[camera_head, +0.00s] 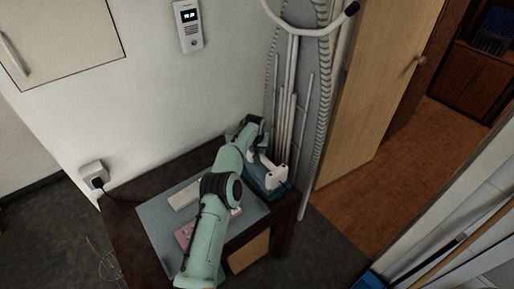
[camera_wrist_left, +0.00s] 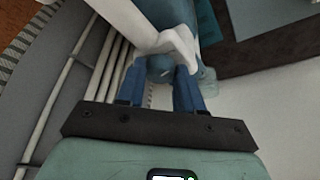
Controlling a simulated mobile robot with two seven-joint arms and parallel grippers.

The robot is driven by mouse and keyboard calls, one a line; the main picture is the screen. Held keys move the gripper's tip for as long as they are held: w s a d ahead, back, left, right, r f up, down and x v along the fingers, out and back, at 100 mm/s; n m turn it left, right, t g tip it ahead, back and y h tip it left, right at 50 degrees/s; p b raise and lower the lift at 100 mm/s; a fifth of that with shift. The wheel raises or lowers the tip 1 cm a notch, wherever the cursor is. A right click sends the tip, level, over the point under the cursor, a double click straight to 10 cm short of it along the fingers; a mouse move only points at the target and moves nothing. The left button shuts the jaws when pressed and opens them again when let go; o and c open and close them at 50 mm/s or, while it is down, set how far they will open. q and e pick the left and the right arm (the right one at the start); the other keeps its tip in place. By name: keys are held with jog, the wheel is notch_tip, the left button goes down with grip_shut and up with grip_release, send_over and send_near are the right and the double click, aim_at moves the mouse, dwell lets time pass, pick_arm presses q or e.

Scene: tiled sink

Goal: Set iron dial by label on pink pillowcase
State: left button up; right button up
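The iron (camera_head: 272,178), with a white handle and teal body, stands at the right end of the table. In the left wrist view its white handle (camera_wrist_left: 176,40) crosses just beyond my fingertips. Its blue-grey body lies behind; I cannot make out the dial or its setting. My left gripper (camera_wrist_left: 160,72) has its blue fingers apart, close to the iron; I cannot tell whether they touch it. The pink pillowcase (camera_head: 185,234) lies on the table mat, partly hidden by my left arm. Its label is not readable. My right gripper is not in view.
A grey mat (camera_head: 155,234) covers much of the dark table (camera_head: 117,225). A white folded cloth (camera_head: 184,195) lies on it. An ironing board (camera_head: 327,75) stands upright against the wall behind the iron. A cord runs from the wall socket (camera_head: 95,174).

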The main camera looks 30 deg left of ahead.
pick_arm(q)
jog(key=shift+a+m+h, duration=0.1)
jog(key=shift+m+h, duration=0.2)
jog(key=shift+m, duration=0.6)
jog(key=o, duration=1.1)
jog(key=shift+c, duration=0.2)
jog(key=b+v, duration=0.2)
jog(key=v, duration=1.1)
jog(key=shift+s+r, duration=0.15)
jog(key=shift+r, duration=0.05)
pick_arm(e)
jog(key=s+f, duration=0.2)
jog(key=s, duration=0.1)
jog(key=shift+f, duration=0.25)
